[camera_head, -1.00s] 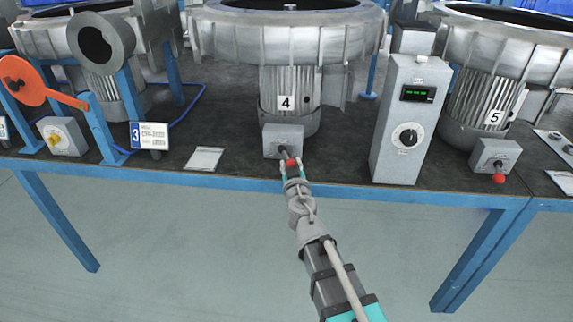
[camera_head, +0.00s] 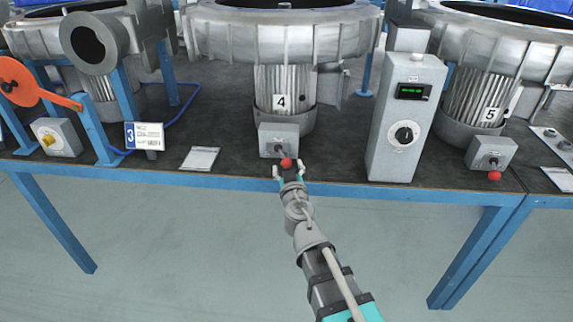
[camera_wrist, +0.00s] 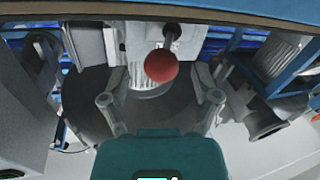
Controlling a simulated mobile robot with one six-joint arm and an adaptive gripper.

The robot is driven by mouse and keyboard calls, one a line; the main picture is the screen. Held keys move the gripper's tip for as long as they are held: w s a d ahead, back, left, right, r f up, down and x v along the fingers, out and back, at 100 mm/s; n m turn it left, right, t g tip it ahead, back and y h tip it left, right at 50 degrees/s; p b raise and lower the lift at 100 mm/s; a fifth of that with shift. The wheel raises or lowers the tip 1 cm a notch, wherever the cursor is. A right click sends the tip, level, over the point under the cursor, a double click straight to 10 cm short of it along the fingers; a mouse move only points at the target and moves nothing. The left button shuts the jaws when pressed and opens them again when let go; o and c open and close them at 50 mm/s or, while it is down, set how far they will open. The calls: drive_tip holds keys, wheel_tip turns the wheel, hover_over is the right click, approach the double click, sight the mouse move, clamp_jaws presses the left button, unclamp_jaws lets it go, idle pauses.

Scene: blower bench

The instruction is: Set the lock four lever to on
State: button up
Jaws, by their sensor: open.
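The lock four lever is a dark stem with a red ball knob (camera_head: 286,163) on the small grey box (camera_head: 272,133) below the motor marked 4. The lever points down and outward from the box. In the wrist view the red knob (camera_wrist: 161,66) hangs in the middle, between and beyond the two fingertips. My gripper (camera_head: 289,175) is open, with one finger on each side of the knob in the head view. The wrist view shows the fingers of my gripper (camera_wrist: 160,98) spread wide. I cannot tell whether either finger touches the knob.
A tall grey control box (camera_head: 405,120) with a dial and green display stands right of lock four. A similar box with a red-knobbed lever (camera_head: 494,176) sits below motor 5. A paper card (camera_head: 200,158) lies to the left. The bench's blue front edge (camera_head: 230,183) runs below.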

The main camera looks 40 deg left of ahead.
drive_tip(key=shift+v, duration=2.9)
